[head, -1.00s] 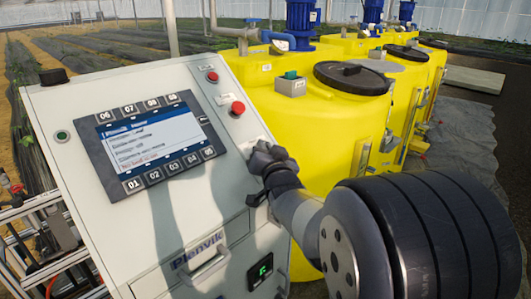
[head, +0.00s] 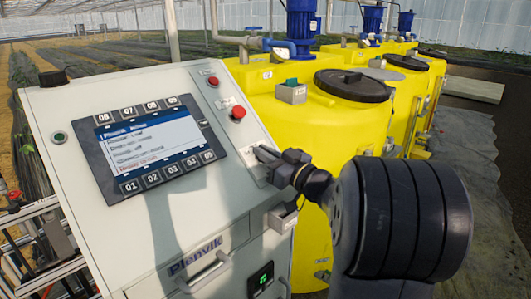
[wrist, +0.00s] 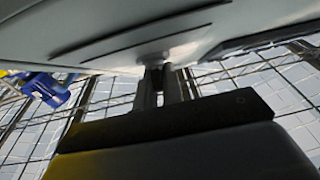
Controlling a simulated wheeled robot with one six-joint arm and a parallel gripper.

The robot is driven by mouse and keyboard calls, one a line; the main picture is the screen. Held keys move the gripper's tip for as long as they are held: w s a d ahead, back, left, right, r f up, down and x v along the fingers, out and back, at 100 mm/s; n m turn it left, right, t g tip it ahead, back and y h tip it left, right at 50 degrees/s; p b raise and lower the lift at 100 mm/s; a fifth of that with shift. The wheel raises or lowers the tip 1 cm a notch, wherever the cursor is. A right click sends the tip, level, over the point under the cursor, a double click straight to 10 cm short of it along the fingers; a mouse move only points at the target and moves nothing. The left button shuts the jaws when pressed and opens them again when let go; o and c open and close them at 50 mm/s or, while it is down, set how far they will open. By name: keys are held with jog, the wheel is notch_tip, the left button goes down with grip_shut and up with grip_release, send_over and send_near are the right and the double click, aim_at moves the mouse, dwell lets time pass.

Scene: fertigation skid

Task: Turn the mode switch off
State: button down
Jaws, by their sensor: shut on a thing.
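The mode switch sits on a pale plate (head: 250,160) at the right edge of the grey control panel. My gripper (head: 262,154) reaches it from the right and covers most of it in the head view. In the wrist view my two fingers (wrist: 162,84) are close together at a round base on the panel face (wrist: 155,57). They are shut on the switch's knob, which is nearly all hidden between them. Its pointing direction cannot be read.
A lit screen (head: 152,146) with numbered keys is left of the switch. A red button (head: 238,113) is just above, a smaller red one (head: 213,81) higher. Yellow tanks (head: 335,120) stand close behind my arm. A drawer handle (head: 205,272) juts out below.

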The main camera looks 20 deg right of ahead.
jog(key=n+g+y, duration=0.2)
jog(key=n, duration=0.1)
jog(key=n+g+y, duration=0.2)
jog(key=n+y, duration=0.1)
jog(key=n, duration=0.1)
jog(key=shift+p, duration=0.3)
jog(key=shift+a+n+g+y+p, duration=0.1)
jog(key=shift+n+g+y+p, duration=0.6)
jog(key=shift+n+g, duration=1.65)
jog(key=shift+n+y, duration=0.4)
jog(key=shift+n, duration=0.05)
jog(key=c, duration=1.6)
grip_release()
jog(key=shift+o, duration=0.3)
jog(key=b+v, duration=0.2)
jog(key=v, duration=0.8)
jog(key=shift+s+d, duration=0.25)
jog(key=shift+d, duration=0.05)
jog(key=shift+w+a+r, duration=0.1)
